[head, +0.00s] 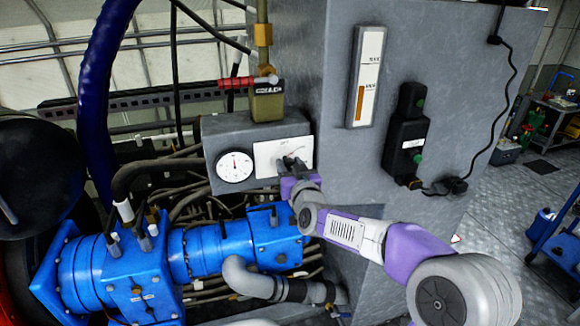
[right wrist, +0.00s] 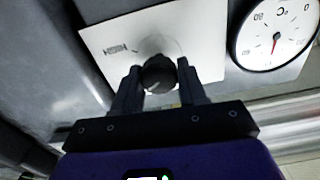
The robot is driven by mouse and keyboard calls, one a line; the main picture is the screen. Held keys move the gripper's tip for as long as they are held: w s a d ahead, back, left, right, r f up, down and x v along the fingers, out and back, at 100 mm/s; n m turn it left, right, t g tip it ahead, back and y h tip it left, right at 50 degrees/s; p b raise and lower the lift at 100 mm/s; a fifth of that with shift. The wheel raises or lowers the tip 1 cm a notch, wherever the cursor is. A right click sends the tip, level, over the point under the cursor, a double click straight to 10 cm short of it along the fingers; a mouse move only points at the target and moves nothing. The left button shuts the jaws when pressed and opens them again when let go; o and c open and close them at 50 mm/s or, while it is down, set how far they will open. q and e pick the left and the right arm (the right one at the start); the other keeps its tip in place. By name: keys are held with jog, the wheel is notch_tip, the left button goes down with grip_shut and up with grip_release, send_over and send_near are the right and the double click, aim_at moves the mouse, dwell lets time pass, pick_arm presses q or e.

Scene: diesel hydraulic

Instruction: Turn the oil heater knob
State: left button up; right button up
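The oil heater knob (right wrist: 159,74) is a small dark round knob on a white label plate (right wrist: 107,37) marked HIGH, seen in the right wrist view. In the head view the plate (head: 268,157) is on the grey control box, and my right gripper (head: 292,163) covers the knob there. In the right wrist view my right gripper (right wrist: 159,82) has one finger on each side of the knob, with no clear gap, so it looks shut on it. My left gripper is not in view.
A round °C gauge (head: 235,167) is beside the plate. A blue pump unit (head: 208,250) with hoses stands below. A level gauge (head: 366,77) and a black switch box (head: 406,137) are on the grey tank (head: 460,80) to the right. Open floor (head: 510,200) lies further right.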

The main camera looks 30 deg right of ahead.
jog(key=c, duration=0.4)
jog(key=shift+o, duration=0.2)
jog(key=n, duration=0.5)
jog(key=shift+a+r+p, duration=0.1)
jog(key=shift+p, duration=0.2)
jog(key=n+p, duration=0.1)
jog(key=n, duration=0.5)
jog(key=shift+n, duration=0.4)
jog(key=o, duration=1)
